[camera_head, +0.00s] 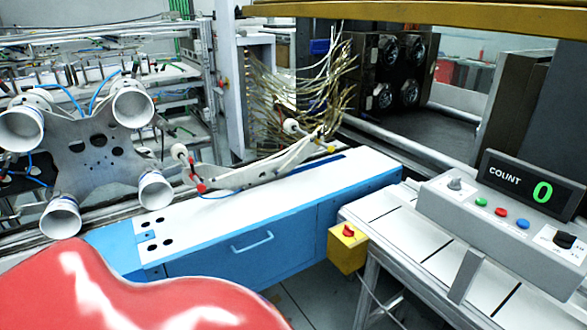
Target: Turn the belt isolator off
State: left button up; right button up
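A yellow box (345,256) with a red rotary knob (348,231) on its top is mounted at the front left end of the grey conveyor bench; it looks like the belt isolator. The knob is small, and I cannot read its position or any marking. Neither of my grippers shows in the head view.
A grey console (440,205) on the right carries a COUNT display (520,185) reading 0, a grey knob, coloured buttons and a black switch (565,238). A blue cabinet (215,258) stands left of the yellow box. A cable hangs below the box. Suction cups (133,105) are at left.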

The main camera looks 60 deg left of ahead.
aim_at(347, 232)
jog(key=u, duration=1.4)
